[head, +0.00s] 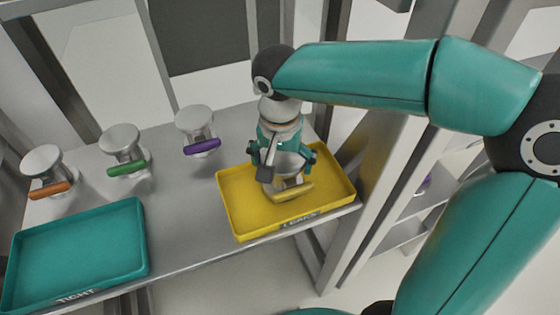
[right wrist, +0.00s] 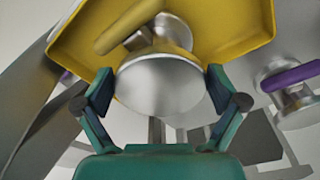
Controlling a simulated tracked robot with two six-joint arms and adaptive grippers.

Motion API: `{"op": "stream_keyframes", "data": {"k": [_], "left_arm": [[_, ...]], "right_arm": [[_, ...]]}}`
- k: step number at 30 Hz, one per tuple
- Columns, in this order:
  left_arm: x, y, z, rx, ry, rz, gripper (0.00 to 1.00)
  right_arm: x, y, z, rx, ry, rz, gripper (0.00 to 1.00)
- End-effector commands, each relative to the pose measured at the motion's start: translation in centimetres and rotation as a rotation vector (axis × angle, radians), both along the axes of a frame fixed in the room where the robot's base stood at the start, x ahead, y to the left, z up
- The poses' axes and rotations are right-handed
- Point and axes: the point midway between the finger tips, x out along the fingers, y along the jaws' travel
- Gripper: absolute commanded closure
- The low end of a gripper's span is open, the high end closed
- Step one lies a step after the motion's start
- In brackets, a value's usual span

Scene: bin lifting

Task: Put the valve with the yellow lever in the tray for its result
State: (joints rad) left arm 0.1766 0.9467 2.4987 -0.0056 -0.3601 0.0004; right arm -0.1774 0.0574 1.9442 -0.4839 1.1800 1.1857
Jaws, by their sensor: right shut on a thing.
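The valve with the yellow lever (head: 293,193) is over the inside of the yellow tray (head: 230,207). I cannot tell whether it touches the tray floor. My right gripper (head: 287,163) reaches down from above, with its fingers on both sides of the valve's round metal top. In the right wrist view the valve's top (right wrist: 160,86) sits between the fingers of the right gripper (right wrist: 160,92), with the yellow lever (right wrist: 125,25) behind it over the yellow tray (right wrist: 225,35). A teal tray (head: 75,255) marked TIGHT lies at the left. My left gripper is not in view.
Valves with an orange lever (head: 50,190), a green lever (head: 128,168) and a purple lever (head: 202,147) stand along the back of the grey table (head: 180,225). The table is bare between the two trays. Grey posts stand close to the right of the yellow tray.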

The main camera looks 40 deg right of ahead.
Motion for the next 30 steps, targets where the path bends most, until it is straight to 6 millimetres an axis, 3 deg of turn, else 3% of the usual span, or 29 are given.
{"op": "stream_keyframes", "data": {"k": [8, 9, 22, 30], "left_arm": [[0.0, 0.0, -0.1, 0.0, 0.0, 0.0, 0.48], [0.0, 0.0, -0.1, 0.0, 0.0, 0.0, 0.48], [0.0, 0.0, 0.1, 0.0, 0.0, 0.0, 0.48], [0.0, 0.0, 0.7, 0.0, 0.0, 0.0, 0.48]], "right_arm": [[0.1, 0.0, 0.0, 0.0, -0.004, -0.001, 0.74], [0.0, 0.0, -0.1, 0.0, -0.001, 0.0, 0.02], [0.0, 0.0, 0.3, 0.0, -0.001, 0.0, 0.0], [-0.2, 0.4, 4.3, 0.0, -0.006, 0.002, 0.0]]}}
